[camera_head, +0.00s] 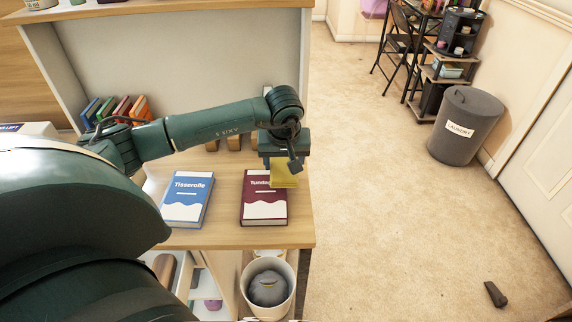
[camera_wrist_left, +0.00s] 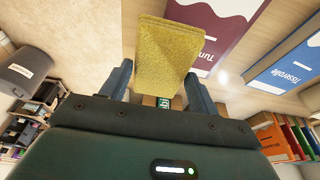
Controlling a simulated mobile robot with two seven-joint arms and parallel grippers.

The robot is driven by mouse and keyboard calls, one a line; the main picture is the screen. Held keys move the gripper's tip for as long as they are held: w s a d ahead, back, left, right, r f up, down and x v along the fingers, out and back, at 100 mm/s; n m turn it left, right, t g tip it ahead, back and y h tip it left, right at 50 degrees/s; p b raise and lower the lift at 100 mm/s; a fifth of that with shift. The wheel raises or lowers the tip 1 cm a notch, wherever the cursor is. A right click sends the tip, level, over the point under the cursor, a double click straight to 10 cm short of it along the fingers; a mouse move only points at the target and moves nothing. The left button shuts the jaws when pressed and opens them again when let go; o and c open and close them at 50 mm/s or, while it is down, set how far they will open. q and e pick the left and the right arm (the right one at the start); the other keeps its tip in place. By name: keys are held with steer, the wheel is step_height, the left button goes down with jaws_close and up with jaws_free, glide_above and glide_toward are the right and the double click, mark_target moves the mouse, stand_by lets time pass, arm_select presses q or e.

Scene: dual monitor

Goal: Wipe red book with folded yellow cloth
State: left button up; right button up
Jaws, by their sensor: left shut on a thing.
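The red book (camera_head: 262,206) lies flat on the wooden shelf top, with a dark red cover and a white wavy lower part. It also shows in the left wrist view (camera_wrist_left: 222,20). My left gripper (camera_head: 285,163) is shut on the folded yellow cloth (camera_head: 285,175), at the book's upper right corner. The cloth hangs between the fingers and covers part of the book's title; it fills the middle of the left wrist view (camera_wrist_left: 166,55). I cannot tell whether the cloth touches the cover. My right gripper is not in view.
A blue book (camera_head: 187,203) lies left of the red book. Several upright books (camera_head: 115,108) stand at the back left. A white bin (camera_head: 267,295) is below the front edge. The shelf top (camera_head: 225,238) is clear in front of the books. A grey laundry bin (camera_head: 465,125) stands on the floor at right.

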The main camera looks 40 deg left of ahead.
arm_select(q)
steer(key=shift+r+p, duration=1.1)
steer(key=shift+r, duration=1.05)
